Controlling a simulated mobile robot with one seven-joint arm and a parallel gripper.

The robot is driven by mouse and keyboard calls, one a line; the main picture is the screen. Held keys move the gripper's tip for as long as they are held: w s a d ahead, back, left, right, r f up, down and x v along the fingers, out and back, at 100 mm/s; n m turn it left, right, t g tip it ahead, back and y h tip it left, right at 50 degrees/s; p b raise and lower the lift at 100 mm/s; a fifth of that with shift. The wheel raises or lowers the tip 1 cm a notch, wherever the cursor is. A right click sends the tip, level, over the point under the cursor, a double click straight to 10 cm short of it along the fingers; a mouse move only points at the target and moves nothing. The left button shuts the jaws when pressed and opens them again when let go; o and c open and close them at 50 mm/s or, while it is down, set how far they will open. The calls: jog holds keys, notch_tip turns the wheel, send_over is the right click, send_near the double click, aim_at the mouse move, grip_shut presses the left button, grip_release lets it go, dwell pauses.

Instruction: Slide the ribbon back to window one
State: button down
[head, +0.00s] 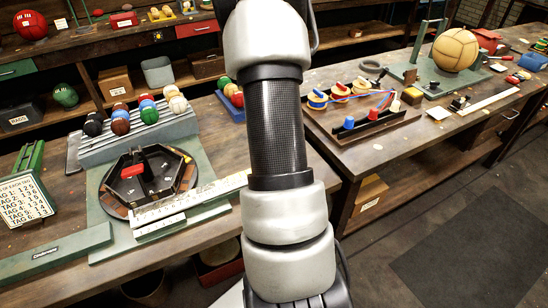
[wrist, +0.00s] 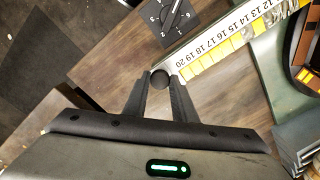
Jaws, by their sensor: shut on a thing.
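The pale ribbon (wrist: 220,52), a long strip printed with numbers and yellow cells, runs from upper right to the middle in the wrist view, with 20 at its near end. In the head view the ribbon (head: 190,207) lies along the front of the green base, and its right end goes behind my arm. My gripper (wrist: 160,84) is shut on a round black knob (wrist: 161,78) beside the ribbon's 20 end. How the knob joins the ribbon is hard to see. The head view hides my gripper behind my arm.
A dark numbered dial (wrist: 172,16) sits close beyond the knob. A black hexagonal tray (head: 148,182) with a red piece stands behind the ribbon. A rack of coloured balls (head: 140,122) is farther back. Bare wood (wrist: 215,95) lies beside my fingers.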

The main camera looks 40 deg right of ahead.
jog(key=shift+d, duration=0.3)
jog(key=c, duration=1.5)
grip_release()
jog(key=shift+s, duration=0.1)
jog(key=shift+o, duration=0.2)
jog(key=shift+r, duration=0.3)
notch_tip(320, 180, up, 17)
jog(key=shift+p, duration=0.4)
jog(key=shift+a+f, duration=0.1)
